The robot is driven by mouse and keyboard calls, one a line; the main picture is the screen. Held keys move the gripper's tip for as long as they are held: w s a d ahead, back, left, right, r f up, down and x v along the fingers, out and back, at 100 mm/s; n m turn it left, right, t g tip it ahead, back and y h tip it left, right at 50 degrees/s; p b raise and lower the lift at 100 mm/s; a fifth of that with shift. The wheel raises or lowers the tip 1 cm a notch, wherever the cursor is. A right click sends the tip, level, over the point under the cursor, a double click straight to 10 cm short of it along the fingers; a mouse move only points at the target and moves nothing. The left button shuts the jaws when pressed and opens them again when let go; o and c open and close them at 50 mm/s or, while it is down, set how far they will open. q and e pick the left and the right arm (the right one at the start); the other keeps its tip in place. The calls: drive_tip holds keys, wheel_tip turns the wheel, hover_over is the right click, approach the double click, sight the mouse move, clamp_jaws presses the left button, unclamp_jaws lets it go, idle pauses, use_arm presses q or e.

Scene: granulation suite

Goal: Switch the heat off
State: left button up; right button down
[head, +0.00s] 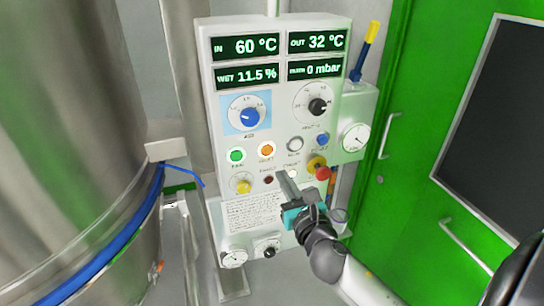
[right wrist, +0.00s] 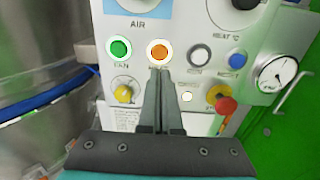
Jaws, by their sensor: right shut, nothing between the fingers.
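The white control panel (head: 217,110) stands upright ahead, with lit displays reading IN 60 °C, OUT 32 °C, WET 11.5 % and 0 mbar. An orange button (head: 266,149) glows beside a glowing green FAN button (head: 236,155); it also shows in the right wrist view (right wrist: 159,52). The black heat dial (head: 318,106) is above right. My right gripper (head: 282,175) is shut and empty, its fingertips in front of the panel. In the right wrist view its tips (right wrist: 160,70) appear just below the orange button; I cannot tell whether they touch. My left gripper is out of view.
Near the fingers are a grey-white button (head: 295,144), a blue button (head: 322,139), a yellow knob (head: 243,183) and a red mushroom button (head: 323,173). A steel vessel (head: 70,130) stands left, a green door (head: 415,150) right.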

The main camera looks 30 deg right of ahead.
sight(268, 151)
drive_tip(key=x, duration=0.8)
drive_tip(key=shift+w, duration=0.3)
